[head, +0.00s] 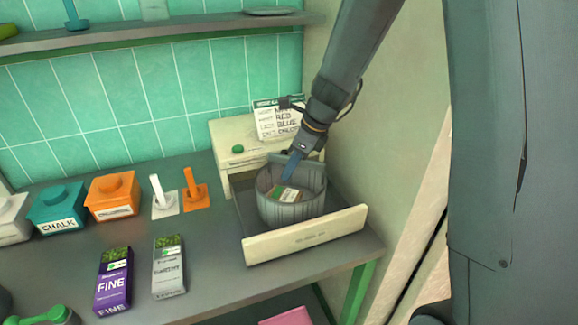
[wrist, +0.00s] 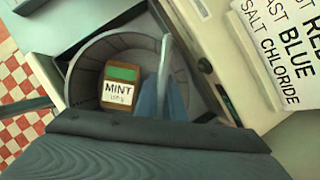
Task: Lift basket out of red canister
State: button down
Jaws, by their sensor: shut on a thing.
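A grey ribbed round basket (head: 290,212) stands upright in an open drawer (head: 305,236). My gripper (head: 289,172) reaches down into the basket from above. In the wrist view its blue fingers (wrist: 163,98) are shut on a thin grey upright piece (wrist: 166,58), which looks like the basket's handle. The exact contact is partly hidden by the fingers. No red canister shows in either view.
The drawer belongs to a cream cabinet (head: 222,134) with a sign (head: 278,122) on top, close to the right wall. A shelf (head: 150,38) runs above.

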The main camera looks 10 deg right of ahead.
jog(key=c, duration=1.8)
grip_release()
jog(key=shift+o, duration=0.2)
jog(key=shift+r, duration=0.1)
jog(key=shift+p+v, duration=1.1)
jog(key=shift+p, duration=0.05)
jog(key=p+v, duration=0.5)
jog(key=shift+s+d+r, duration=0.1)
jog(key=shift+d+r, duration=0.1)
jog(key=shift+r, duration=0.15)
